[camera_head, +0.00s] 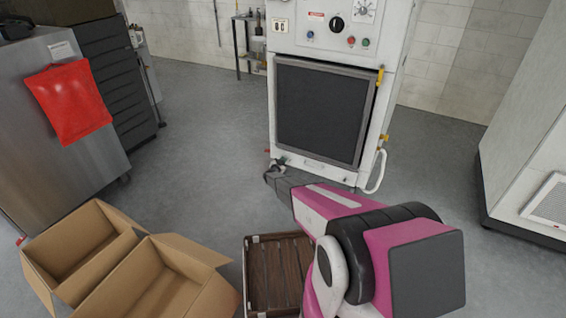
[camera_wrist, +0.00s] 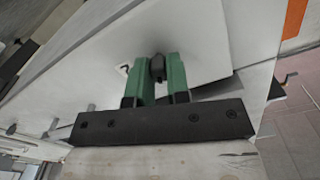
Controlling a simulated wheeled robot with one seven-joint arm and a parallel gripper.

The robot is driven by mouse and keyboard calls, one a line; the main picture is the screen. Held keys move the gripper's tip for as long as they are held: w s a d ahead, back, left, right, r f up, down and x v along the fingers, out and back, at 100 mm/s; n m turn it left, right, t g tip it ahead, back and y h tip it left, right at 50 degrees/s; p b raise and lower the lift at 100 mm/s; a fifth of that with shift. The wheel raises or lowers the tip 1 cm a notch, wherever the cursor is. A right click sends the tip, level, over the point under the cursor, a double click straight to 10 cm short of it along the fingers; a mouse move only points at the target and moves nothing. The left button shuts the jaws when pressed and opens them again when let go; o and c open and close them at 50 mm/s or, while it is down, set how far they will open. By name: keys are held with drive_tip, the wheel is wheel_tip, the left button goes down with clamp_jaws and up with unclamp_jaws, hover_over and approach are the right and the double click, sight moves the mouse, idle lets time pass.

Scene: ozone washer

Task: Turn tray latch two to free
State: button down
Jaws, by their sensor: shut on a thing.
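The ozone washer (camera_head: 375,170) is a white cabinet with a dark, closed front door. In the wrist view, the green fingers of my gripper (camera_wrist: 158,72) are shut on a small dark knob, tray latch two (camera_wrist: 157,66), on a pale panel (camera_wrist: 205,50). A small dark mark that looks like a 2 is printed left of the knob. In the head view my gripper (camera_head: 278,174) reaches the washer's lower left front corner. The latch is too small and covered there to make out, and its turned angle is hard to tell.
Open cardboard boxes (camera_head: 205,250) and a brown slatted crate (camera_head: 252,275) stand on the floor in front. A steel cabinet with a red bag (camera_head: 70,100) is at left. A white unit (camera_head: 530,150) is at right. Grey floor is clear between them.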

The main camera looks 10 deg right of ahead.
drive_tip(key=m, duration=1.4)
drive_tip(key=shift+s+d+f, duration=0.1)
drive_tip(key=shift+d+f, duration=0.05)
drive_tip(key=shift+f, duration=0.1)
drive_tip(key=shift+m, duration=0.3)
drive_tip(key=c, duration=1.1)
unclamp_jaws()
drive_tip(key=v, duration=1)
drive_tip(key=shift+s+a, duration=0.2)
drive_tip(key=shift+s, duration=0.1)
